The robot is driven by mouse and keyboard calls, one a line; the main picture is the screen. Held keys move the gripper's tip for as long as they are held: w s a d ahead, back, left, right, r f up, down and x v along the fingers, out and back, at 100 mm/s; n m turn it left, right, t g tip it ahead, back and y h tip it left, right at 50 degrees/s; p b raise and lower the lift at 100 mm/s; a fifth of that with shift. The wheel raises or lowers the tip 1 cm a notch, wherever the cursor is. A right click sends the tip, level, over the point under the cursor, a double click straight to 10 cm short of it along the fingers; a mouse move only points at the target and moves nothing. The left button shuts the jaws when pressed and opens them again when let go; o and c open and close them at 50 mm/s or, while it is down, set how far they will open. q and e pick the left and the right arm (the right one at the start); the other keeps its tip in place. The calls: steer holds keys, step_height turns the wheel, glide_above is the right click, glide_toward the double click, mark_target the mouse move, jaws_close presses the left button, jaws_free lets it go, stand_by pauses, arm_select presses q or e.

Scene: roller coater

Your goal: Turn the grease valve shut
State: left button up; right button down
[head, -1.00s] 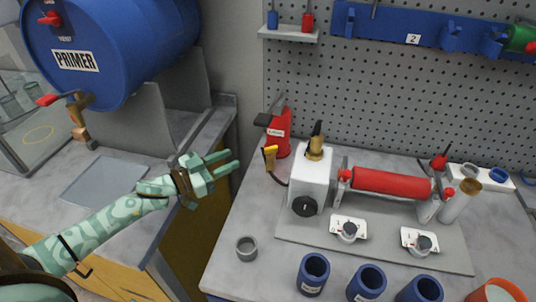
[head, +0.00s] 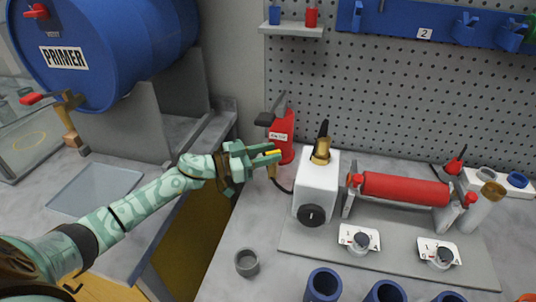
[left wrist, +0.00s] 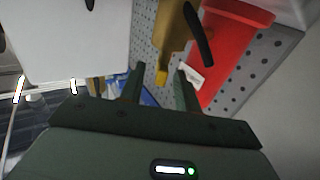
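A small yellow fitting (head: 272,153) at the end of a dark hose stands left of the white machine housing (head: 318,185); my left gripper partly hides it. A brass fitting with a black lever (head: 321,150) sits on top of the housing. I cannot tell for sure which is the grease valve. My left gripper (head: 278,156) is open, its fingers pointing at the yellow fitting. In the left wrist view, a yellow-brown piece (left wrist: 170,40) with a dark curved part shows beyond and between the parted fingertips (left wrist: 160,80); contact is not visible. My right gripper is out of view.
A red labelled can (head: 283,135) stands just behind the gripper. The red roller (head: 403,188) and two dial plates (head: 360,239) are right of the housing. A grey cup (head: 246,262) and blue cups (head: 323,286) stand in front. A blue primer drum (head: 110,45) is upper left.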

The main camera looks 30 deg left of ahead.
arm_select(q)
jaws_close()
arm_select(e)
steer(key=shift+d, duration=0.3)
arm_select(q)
steer(key=shift+w, duration=0.1)
